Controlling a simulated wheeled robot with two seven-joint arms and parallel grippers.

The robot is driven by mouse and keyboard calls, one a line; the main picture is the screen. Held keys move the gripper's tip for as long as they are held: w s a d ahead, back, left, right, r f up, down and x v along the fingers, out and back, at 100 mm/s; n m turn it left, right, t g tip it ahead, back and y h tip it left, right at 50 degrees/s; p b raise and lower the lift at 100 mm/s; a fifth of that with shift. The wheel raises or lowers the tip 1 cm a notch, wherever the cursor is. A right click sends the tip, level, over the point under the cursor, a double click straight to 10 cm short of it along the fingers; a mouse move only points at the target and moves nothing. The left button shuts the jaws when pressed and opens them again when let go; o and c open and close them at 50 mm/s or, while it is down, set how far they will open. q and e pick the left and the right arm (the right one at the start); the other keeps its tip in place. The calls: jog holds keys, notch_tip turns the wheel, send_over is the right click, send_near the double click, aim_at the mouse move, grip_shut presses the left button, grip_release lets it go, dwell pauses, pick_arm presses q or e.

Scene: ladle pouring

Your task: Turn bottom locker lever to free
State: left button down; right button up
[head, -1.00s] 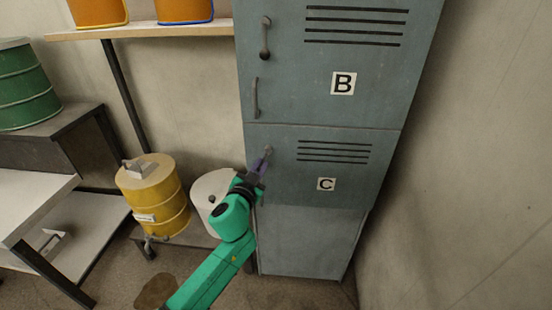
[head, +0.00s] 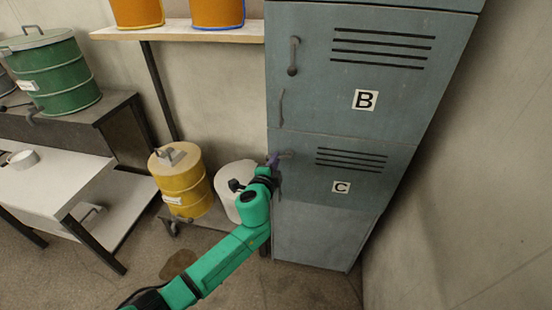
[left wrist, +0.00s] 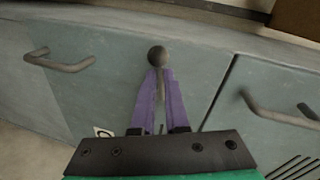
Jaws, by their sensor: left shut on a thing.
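The bottom locker door C (head: 310,170) is grey-blue, with a letter label and vent slots. Its small lever (head: 286,154) is near the door's upper left and lies nearly sideways, its end pointing left. My left gripper (head: 273,160) is at the lever's left end, by the locker's left edge. In the left wrist view the purple fingers (left wrist: 159,95) are shut on the lever's shaft, and the round dark knob (left wrist: 157,56) shows just past the fingertips. My fingers hide part of the shaft. My right gripper is not in view.
Locker door B (head: 365,60) is above, with its own lever (head: 293,57) and handle (head: 281,107). A yellow drum (head: 183,182) and white container (head: 235,180) stand left of the locker, close to my arm. A wall is at the right.

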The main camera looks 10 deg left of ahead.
pick_arm(q)
jog(key=shift+r+m+y+p, duration=0.45)
jog(key=shift+m+p, duration=0.2)
jog(key=shift+m, duration=0.35)
jog(key=c, duration=0.9)
grip_release()
jog(key=shift+s, duration=0.1)
jog(key=s+r, duration=0.1)
jog(key=s, duration=0.3)
jog(key=s+r, duration=0.1)
jog(key=s, duration=0.4)
jog(key=s+r, duration=0.1)
jog(key=s, duration=0.4)
jog(key=shift+f, duration=0.1)
